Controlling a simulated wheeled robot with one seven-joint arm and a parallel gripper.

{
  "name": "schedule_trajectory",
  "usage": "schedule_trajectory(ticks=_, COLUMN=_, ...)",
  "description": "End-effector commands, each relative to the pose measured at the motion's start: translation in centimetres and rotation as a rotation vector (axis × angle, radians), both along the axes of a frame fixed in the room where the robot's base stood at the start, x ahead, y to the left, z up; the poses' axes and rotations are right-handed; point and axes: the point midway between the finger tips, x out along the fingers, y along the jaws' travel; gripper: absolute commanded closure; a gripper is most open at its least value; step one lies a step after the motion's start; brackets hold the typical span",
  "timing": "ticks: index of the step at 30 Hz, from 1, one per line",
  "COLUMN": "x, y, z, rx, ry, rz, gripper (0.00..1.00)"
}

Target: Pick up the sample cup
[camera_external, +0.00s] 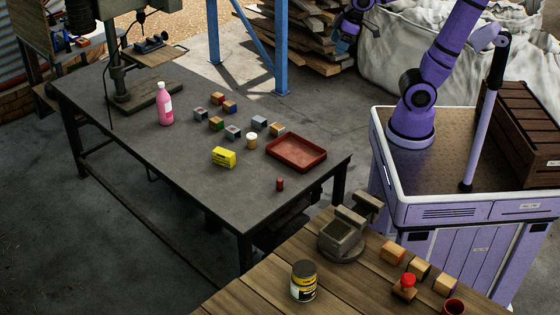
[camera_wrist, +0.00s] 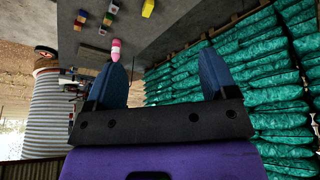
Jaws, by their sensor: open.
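My gripper (camera_external: 357,38) is at the top of the external view, beyond the table and well away from the cup. In the wrist view my gripper (camera_wrist: 161,60) shows two blue fingers spread wide, with nothing between them.
Several coloured blocks (camera_external: 216,124), a yellow box (camera_external: 223,157), a pink bottle (camera_external: 165,104), a red tray (camera_external: 296,153) and a small red cylinder (camera_external: 280,184) share the table. A drill press (camera_external: 118,70) stands at its far left. Stacked green sacks (camera_wrist: 270,75) fill the wrist view's right.

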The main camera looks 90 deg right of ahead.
Motion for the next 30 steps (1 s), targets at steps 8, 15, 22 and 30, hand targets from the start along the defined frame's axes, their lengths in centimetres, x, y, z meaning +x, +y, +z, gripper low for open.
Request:
schedule_trajectory(ticks=8, x=8.3, y=-2.7, z=-2.2, rx=-0.035, ry=0.076, rz=0.033, gripper=0.21)
schedule_trajectory(ticks=15, x=14.9, y=-5.7, z=-5.8, rx=-0.051, ry=0.136, rz=0.066, gripper=0.21)
schedule_trajectory(ticks=22, x=20.7, y=-9.0, z=-10.9, rx=-0.058, ry=0.192, rz=0.102, gripper=0.21)
schedule_trajectory(ticks=30, x=26.2, y=-13.3, z=-18.7, rx=-0.051, ry=0.254, rz=0.142, gripper=0.21)
